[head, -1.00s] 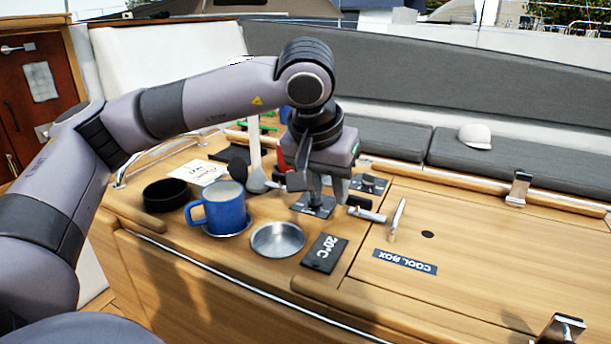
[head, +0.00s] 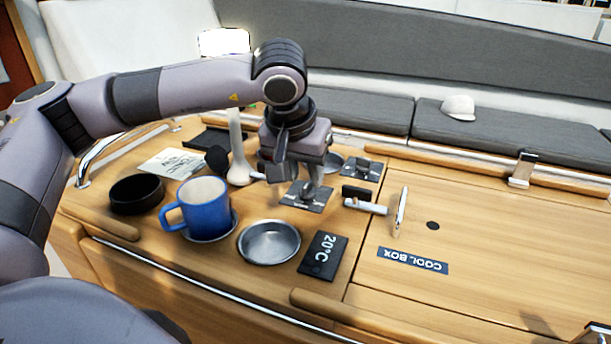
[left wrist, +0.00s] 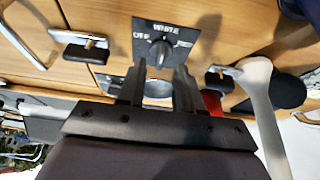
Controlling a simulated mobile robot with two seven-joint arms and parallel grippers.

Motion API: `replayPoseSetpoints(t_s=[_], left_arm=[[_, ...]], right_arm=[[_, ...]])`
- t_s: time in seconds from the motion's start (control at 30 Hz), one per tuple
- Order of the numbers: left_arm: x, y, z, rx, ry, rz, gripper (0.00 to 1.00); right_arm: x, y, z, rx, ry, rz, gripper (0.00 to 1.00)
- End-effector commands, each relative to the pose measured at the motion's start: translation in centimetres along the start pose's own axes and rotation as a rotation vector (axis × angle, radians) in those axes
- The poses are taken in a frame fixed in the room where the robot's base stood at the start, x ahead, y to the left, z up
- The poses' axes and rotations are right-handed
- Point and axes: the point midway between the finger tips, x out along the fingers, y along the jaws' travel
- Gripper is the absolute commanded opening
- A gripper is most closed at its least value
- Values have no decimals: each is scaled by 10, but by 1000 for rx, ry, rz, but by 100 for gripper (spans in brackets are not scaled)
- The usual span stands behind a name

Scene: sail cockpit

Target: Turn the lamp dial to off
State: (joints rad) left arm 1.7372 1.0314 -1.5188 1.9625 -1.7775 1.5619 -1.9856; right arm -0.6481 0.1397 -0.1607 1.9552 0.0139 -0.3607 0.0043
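The lamp dial is a dark square plate (head: 307,196) with a small knob on the wooden counter. In the left wrist view the dial knob (left wrist: 160,51) sits mid-plate, with "WHITE" above it and "OFF" to its left. Which mark the knob points at is hard to tell. My left gripper (head: 297,182) is over the plate, pointing down. In the left wrist view its two fingers (left wrist: 159,76) are apart, one on each side of the knob's line; I cannot tell whether they touch it. The lamp's white stem (head: 238,160) stands behind, its head (head: 224,42) glowing white. My right gripper is out of view.
A blue mug (head: 203,207), a metal dish (head: 269,242), a black ring-shaped bowl (head: 137,193) and a 20°C display (head: 323,255) lie in front. A second plate with a fitting (head: 362,168) and a latch (head: 366,205) are close on the right. The cool box lid (head: 480,235) is mostly clear.

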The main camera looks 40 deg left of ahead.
Motion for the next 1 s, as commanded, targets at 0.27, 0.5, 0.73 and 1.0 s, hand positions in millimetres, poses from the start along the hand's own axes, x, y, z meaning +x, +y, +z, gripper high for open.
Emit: replayPoseSetpoints(t_s=[0.27,0.5,0.73,1.0], left_arm=[[24,0,0,0,1,-1,35],[25,0,0,0,1,-1,35],[25,0,0,-1,0,-1,0],[26,0,0,-27,0,-12,0]], right_arm=[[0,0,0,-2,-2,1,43],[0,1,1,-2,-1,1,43],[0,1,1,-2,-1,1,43],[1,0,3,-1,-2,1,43]])
